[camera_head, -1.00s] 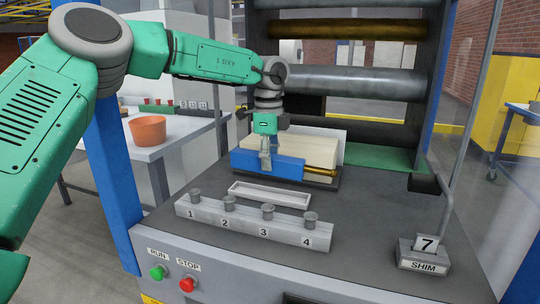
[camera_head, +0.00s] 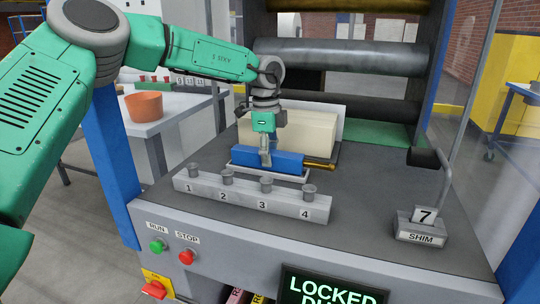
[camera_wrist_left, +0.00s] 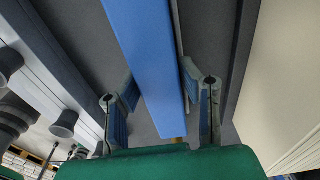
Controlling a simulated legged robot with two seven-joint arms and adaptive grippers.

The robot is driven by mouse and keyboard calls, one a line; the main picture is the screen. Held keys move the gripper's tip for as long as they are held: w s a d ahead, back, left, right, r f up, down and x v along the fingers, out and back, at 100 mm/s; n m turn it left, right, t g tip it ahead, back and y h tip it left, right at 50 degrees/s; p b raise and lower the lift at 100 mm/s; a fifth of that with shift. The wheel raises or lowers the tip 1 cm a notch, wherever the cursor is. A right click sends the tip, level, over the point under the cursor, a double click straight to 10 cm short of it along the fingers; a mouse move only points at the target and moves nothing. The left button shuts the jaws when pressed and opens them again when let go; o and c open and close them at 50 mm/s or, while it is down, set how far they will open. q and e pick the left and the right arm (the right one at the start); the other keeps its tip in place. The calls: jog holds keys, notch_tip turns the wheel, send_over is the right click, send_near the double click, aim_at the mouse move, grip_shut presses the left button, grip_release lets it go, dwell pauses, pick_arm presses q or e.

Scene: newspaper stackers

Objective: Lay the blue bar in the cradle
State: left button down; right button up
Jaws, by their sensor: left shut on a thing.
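The blue bar (camera_head: 283,161), with a brass end (camera_head: 320,165) at its right, is held level by my left gripper (camera_head: 266,159). In the left wrist view the bar (camera_wrist_left: 148,55) runs between the two fingers of that gripper (camera_wrist_left: 163,105). The cradle, a shallow pale tray (camera_head: 290,177), lies directly under the bar. Its front rim shows below the bar and the rest is hidden. I cannot tell whether the bar touches the cradle floor. My right gripper is not in view.
A cream block (camera_head: 305,130) stands behind the bar. A grey rail with several numbered knobs (camera_head: 250,199) lies in front of the cradle. A SHIM stand (camera_head: 421,229) is at the right. Dark rollers (camera_head: 345,58) hang above the back. The grey deck (camera_head: 370,190) is clear between.

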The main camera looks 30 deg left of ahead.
pick_arm(q)
jog(key=shift+f, duration=0.4)
jog(key=c, duration=1)
grip_release()
jog(key=shift+f, duration=0.1)
jog(key=r, duration=0.8)
jog(key=a+r, duration=0.1)
jog(key=r, duration=0.3)
jog(key=shift+f, duration=0.1)
